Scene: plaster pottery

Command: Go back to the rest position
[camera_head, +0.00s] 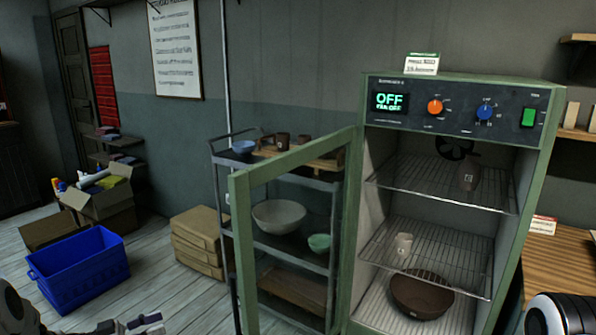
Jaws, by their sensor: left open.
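My left gripper (133,326) shows at the bottom left edge of the head view, partly cut off by the frame. It is open, with nothing seen between its fingers. It is in front of the blue crate and well left of the green drying cabinet (548,95). My right gripper is out of view; only a black and white part of my right arm shows at the bottom right corner.
The cabinet's glazed door (242,255) stands open to the left. Inside are a vase (468,175), a cup (403,248) and a brown bowl (422,294).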

